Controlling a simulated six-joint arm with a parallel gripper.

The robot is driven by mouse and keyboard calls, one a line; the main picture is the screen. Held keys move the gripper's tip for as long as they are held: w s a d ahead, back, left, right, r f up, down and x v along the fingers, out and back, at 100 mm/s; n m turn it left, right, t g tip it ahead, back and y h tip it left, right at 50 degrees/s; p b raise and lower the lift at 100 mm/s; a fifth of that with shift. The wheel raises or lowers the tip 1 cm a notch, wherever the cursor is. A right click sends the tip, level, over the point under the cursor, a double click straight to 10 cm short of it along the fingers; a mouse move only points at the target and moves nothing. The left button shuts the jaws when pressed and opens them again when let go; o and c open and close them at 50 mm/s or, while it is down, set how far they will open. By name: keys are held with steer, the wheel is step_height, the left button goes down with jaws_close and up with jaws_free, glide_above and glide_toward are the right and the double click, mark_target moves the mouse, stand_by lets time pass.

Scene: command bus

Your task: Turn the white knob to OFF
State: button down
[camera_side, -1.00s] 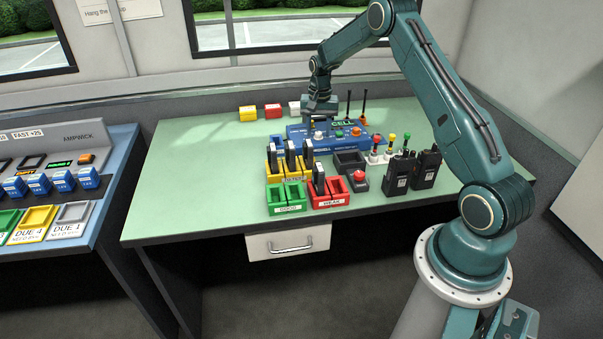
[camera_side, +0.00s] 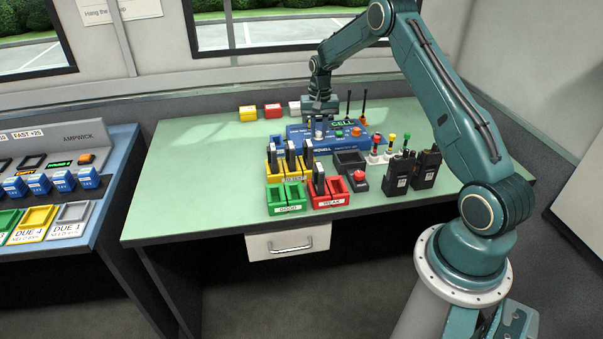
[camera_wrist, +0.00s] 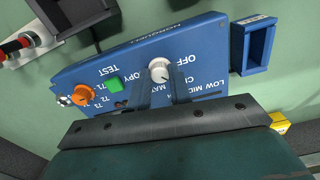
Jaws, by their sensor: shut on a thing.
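The white knob (camera_wrist: 159,70) stands on the sloped face of the blue tester box (camera_wrist: 210,55) in the wrist view. OFF is printed beside it, upside down in this view, with other labels around the knob. Its pointer direction is too small to tell for sure. My gripper (camera_wrist: 165,82) reaches over the box with its two fingers around the knob, shut on it. In the side view my gripper (camera_side: 320,125) points down at the box (camera_side: 296,133), and its fingers mostly hide the knob.
An orange knob (camera_wrist: 82,95) and a green button (camera_wrist: 115,84) sit on the same box. Yellow bins (camera_side: 273,170) with dark upright items stand in front, with green and red bins nearer. Two black radios (camera_side: 398,174) stand to the right. The table's left side is clear.

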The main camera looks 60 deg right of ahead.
mark_target(318, 132)
steer(key=n, duration=1)
steer(key=shift+w, duration=0.1)
stand_by(0.3)
steer(key=c, duration=1.3)
jaws_free()
steer(key=shift+r, duration=0.1)
step_height(318, 132, up, 14)
steer(key=shift+f, duration=0.15)
